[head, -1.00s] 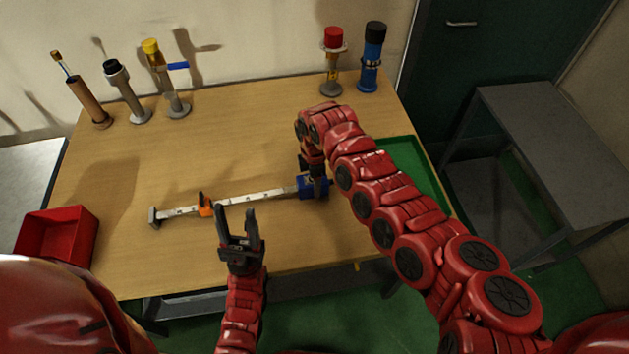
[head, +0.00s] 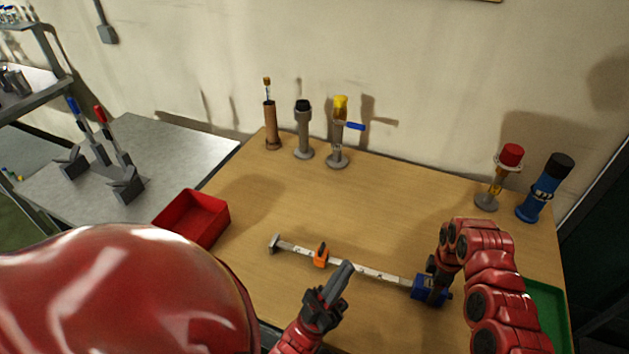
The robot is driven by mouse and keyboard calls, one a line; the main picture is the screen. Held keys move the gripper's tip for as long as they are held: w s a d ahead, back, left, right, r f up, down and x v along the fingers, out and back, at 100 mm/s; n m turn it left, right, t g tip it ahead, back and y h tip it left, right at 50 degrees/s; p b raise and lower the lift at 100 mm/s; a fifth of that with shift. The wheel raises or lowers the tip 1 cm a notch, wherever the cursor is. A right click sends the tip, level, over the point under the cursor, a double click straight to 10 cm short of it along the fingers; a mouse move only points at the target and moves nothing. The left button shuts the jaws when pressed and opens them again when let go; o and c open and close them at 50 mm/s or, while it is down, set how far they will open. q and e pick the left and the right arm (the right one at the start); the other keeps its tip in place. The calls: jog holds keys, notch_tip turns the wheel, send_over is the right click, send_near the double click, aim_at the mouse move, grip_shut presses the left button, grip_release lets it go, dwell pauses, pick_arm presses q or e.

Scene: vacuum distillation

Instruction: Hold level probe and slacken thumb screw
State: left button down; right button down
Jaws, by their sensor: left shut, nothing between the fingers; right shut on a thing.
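The level probe (head: 380,274) is a long pale rod with dark marks lying across the front of the wooden table. Its left end is a grey foot (head: 275,243), and its right end is a blue block (head: 428,290). An orange piece (head: 321,256), perhaps the thumb screw's collar, sits on the rod left of its middle. My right gripper (head: 436,284) is shut on the blue block, partly hidden by my arm. My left gripper (head: 342,280) is shut and empty, near the front side of the rod and right of the orange piece; I cannot tell whether it touches the rod.
A red bin (head: 192,218) stands at the table's left edge, and a green tray (head: 549,312) at the right. Several upright fittings line the back, including a yellow-topped one (head: 340,140) and a blue cylinder (head: 541,190). The middle of the wooden table (head: 350,210) is clear.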

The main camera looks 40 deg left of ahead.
pick_arm(q)
jog(key=w+a+f+n+g+y, duration=0.2)
jog(key=a+f+n+g+y, duration=0.45)
jog(key=a+f+n, duration=0.5)
jog(key=n+g+y, duration=0.5)
jog(key=n, duration=0.6)
send_near(322, 249)
jog(key=s+a, duration=0.1)
jog(key=a, duration=0.1)
jog(key=s+a, duration=0.1)
jog(key=s, duration=0.1)
jog(key=s+a+f, duration=0.1)
jog(key=a, duration=0.1)
jog(key=shift+s+a, duration=0.4)
jog(key=w, duration=1)
jog(key=shift+w+a+f, duration=0.1)
jog(key=shift+a, duration=0.25)
jog(key=d, duration=0.2)
jog(key=shift+w+d, duration=0.4)
jog(key=shift+d, duration=0.4)
